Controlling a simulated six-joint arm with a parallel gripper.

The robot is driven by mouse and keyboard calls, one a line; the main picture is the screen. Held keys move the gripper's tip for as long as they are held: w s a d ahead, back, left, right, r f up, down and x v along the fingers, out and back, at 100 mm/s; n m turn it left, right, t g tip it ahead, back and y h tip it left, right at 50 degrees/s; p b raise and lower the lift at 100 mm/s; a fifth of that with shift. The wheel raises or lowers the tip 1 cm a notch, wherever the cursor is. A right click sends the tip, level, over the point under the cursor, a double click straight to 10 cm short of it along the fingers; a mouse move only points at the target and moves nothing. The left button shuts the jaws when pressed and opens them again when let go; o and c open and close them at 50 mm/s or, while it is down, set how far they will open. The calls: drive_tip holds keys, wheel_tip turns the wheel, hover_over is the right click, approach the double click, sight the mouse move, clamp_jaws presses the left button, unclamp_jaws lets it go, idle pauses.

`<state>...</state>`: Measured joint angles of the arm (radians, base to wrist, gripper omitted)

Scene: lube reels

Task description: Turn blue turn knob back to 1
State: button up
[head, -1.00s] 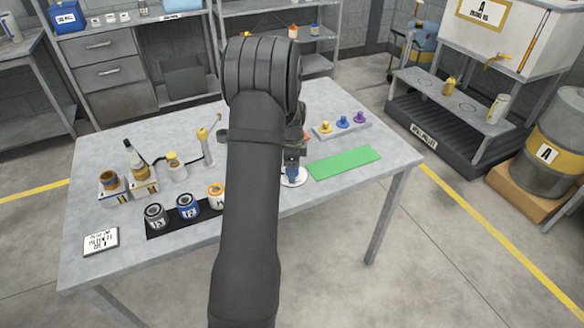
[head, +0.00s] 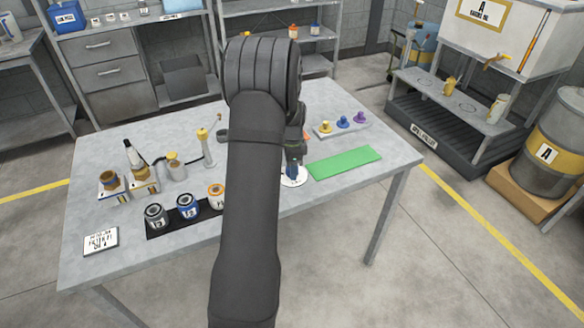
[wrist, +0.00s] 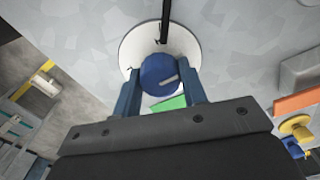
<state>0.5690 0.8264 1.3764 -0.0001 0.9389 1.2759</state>
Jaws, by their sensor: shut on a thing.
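The blue turn knob (wrist: 158,73) sits on a round white dial plate (wrist: 131,46), which lies on the grey table. My gripper (wrist: 161,80) has one finger on each side of the knob and is shut on it. A short light mark shows on the knob's top. A black bar runs from the knob across the dial to the top of the wrist view. No numbers on the dial can be read. In the head view, the white dial plate (head: 301,179) shows beside my arm, with my gripper (head: 292,169) over it; the arm hides part of this area.
A green mat (head: 345,163) lies right of the dial. A tray with yellow, blue and purple knob-like pieces (head: 343,121) stands behind it. Several cans (head: 188,207) stand on a black strip at left, with bottles behind and a label card (head: 101,241) at front left.

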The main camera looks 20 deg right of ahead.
drive_tip(key=n, duration=1.2)
idle(0.7)
drive_tip(key=o, duration=1)
drive_tip(key=shift+c, duration=0.2)
drive_tip(key=shift+r, duration=0.1)
wheel_tip(320, 180, up, 17)
drive_tip(key=shift+r, duration=0.15)
wheel_tip(320, 180, down, 18)
drive_tip(key=shift+r, duration=0.25)
drive_tip(key=shift+r, duration=0.15)
